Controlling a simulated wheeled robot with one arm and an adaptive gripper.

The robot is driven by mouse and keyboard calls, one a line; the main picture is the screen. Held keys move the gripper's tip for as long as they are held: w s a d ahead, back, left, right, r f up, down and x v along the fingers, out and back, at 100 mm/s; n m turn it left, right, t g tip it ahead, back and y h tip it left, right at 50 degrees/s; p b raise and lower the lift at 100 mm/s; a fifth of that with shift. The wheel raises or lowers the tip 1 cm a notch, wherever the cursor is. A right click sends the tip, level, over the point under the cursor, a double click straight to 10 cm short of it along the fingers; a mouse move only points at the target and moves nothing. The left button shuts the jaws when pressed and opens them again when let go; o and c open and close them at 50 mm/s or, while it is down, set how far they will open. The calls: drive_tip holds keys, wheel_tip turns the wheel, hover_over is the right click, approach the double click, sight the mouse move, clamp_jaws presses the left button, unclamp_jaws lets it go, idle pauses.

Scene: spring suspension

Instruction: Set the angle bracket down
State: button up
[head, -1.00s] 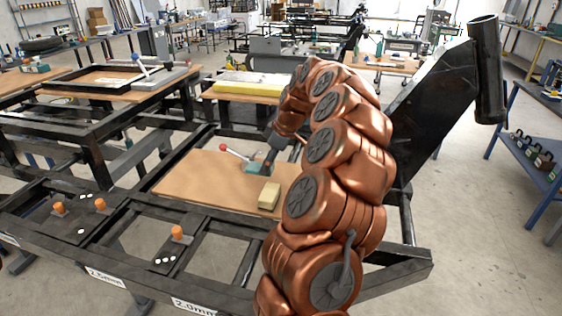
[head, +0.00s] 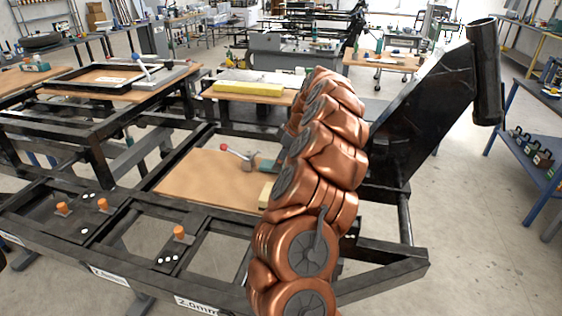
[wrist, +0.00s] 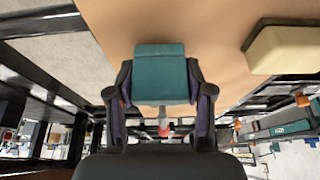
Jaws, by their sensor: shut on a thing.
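The angle bracket, a teal piece with a fold line across it (wrist: 160,78), sits between the two dark fingers of my gripper (wrist: 160,92) in the wrist view. The fingers are shut on its left and right sides. In the head view, a teal part (head: 266,163) shows over the tan board (head: 205,182), just left of my copper arm, which hides most of my gripper. A grey lever with a red ball (head: 224,148) stands beside it. I cannot tell whether the bracket touches the board.
A pale yellow block (wrist: 286,50) lies on the board to the right of the bracket; my arm partly hides it in the head view. Bare board lies to the left. Black frame rails (head: 215,205) surround the board, with orange-topped pegs (head: 179,232) in front.

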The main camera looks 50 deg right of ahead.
drive_tip(key=shift+f, duration=0.6)
drive_tip(key=shift+f, duration=0.1)
drive_tip(key=o, duration=1.5)
drive_tip(key=shift+c, duration=0.2)
drive_tip(key=b+v, duration=0.2)
drive_tip(key=v, duration=1)
drive_tip(key=shift+d, duration=0.1)
